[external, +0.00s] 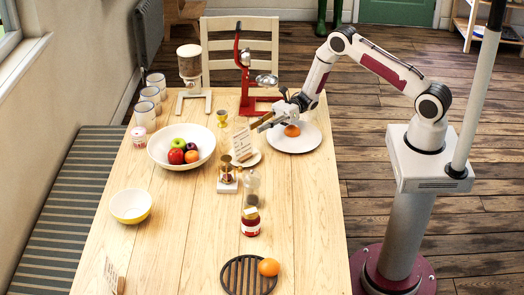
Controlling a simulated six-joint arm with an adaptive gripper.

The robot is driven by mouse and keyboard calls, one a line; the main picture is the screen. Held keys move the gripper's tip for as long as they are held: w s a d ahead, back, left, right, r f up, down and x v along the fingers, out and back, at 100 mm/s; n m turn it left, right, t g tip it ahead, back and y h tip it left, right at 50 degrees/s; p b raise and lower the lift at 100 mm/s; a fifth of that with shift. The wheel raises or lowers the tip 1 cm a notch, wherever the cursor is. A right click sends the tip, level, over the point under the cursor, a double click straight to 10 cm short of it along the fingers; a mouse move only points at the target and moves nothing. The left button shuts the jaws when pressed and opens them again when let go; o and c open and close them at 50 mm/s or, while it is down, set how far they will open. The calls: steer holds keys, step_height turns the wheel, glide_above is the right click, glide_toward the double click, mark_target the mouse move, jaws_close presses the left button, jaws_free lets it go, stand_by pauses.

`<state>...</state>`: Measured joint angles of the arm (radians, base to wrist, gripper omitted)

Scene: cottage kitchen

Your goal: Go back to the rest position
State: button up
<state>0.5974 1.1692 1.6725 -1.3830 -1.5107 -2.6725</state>
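My gripper (267,122) hangs low over the far right part of the wooden table (180,240), at the left edge of a white plate (308,142). Its fingers point left and down, and they are too small to tell whether they are open or shut. An orange fruit (291,131) sits on the plate, just below and right of the gripper. A brownish patch shows by the fingertips; I cannot tell what it belongs to. My arm reaches in from its pedestal to the right of the table.
A red press (246,100) stands close behind the gripper. Another orange (269,267) rests on a black trivet (236,276). The floor between table and pedestal is clear.

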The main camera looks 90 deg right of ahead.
steer(key=shift+r, duration=0.1)
steer(key=w+d+r+m+t+h, duration=0.1)
steer(key=w+r+m+h, duration=0.35)
steer(key=r, duration=0.25)
steer(key=w+d+r+m+h, duration=0.2)
steer(key=w+r+m+h, duration=0.1)
steer(key=r+m, duration=0.4)
steer(key=s+r+m+g+h, duration=0.1)
steer(key=s+r+m+h, duration=0.55)
steer(key=r+m, duration=0.55)
steer(key=s+a+m+g, duration=0.2)
steer(key=s+a+m, duration=0.2)
steer(key=s, duration=0.9)
steer(key=s+a+f+m+g+y, duration=0.1)
steer(key=s+a+m+g, duration=0.2)
steer(key=s+m, duration=0.6)
steer(key=s+a+m+g, duration=0.2)
steer(key=s+a+m, duration=0.4)
steer(key=s, duration=1.2)
steer(key=shift+f, duration=0.15)
